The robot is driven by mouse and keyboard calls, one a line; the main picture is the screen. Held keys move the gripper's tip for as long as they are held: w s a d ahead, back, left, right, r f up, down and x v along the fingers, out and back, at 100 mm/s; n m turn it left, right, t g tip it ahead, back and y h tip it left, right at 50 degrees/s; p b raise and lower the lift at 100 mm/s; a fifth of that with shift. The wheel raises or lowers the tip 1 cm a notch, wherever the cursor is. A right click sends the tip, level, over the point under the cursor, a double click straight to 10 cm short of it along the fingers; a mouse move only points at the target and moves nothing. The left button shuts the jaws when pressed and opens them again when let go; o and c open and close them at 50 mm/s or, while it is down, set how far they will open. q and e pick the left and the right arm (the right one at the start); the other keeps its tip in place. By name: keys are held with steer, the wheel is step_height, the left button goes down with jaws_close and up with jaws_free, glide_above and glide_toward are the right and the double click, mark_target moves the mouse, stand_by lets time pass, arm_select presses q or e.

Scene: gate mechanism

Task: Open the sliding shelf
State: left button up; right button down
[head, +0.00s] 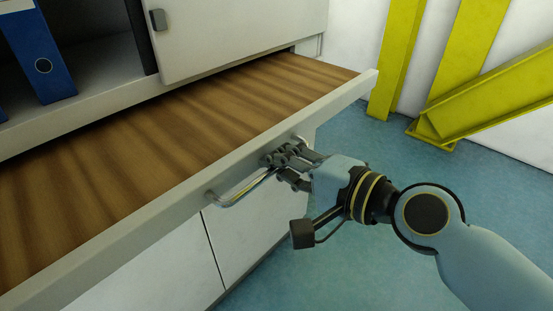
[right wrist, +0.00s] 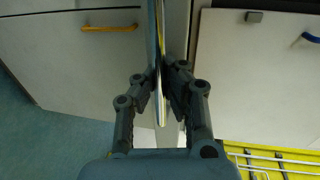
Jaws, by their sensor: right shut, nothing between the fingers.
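The sliding shelf (head: 190,120) has a brown wooden top and a pale front edge. It sticks well out of the white cabinet. A metal bar handle (head: 238,192) is on its front, and it also shows edge-on in the right wrist view (right wrist: 160,60). My right gripper (head: 277,158) is at the right end of this handle, close against the shelf front. Its fingers are shut with nothing held between them. My left gripper is out of view.
A sliding door (head: 235,30) with a small dark grip is above the shelf. A blue binder (head: 40,60) stands in the open compartment at left. Cabinet doors (head: 150,265) are below. Yellow beams (head: 455,70) stand at the right wall. The blue floor (head: 350,150) is clear.

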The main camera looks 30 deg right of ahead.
steer(key=c, duration=1.9)
jaws_free()
steer(key=o, duration=0.5)
steer(key=shift+c, duration=0.2)
steer(key=shift+o, duration=0.3)
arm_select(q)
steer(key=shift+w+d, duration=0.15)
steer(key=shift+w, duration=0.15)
arm_select(e)
steer(key=v, duration=1.2)
